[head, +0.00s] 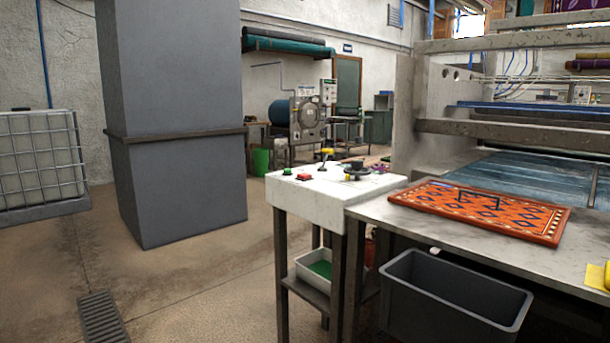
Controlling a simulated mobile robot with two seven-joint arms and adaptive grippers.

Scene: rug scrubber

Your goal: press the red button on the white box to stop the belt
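The red button (304,177) sits on the top of the white box (312,206), near its front edge. The white box stands on dark legs in the middle of the head view, at the left end of a metal table. A green button (287,171) is to the left of the red one. A yellow-topped lever (327,152) and a black knob (357,170) are behind and to the right. The belt (535,176) is the bluish surface inside the machine at the right. Neither of my grippers is in view.
An orange patterned rug (485,209) lies on the metal table (400,222). A grey bin (450,300) stands in front, below the tabletop. A thick grey pillar (180,150) and a caged white tank (40,165) stand left. The floor left of the box is open.

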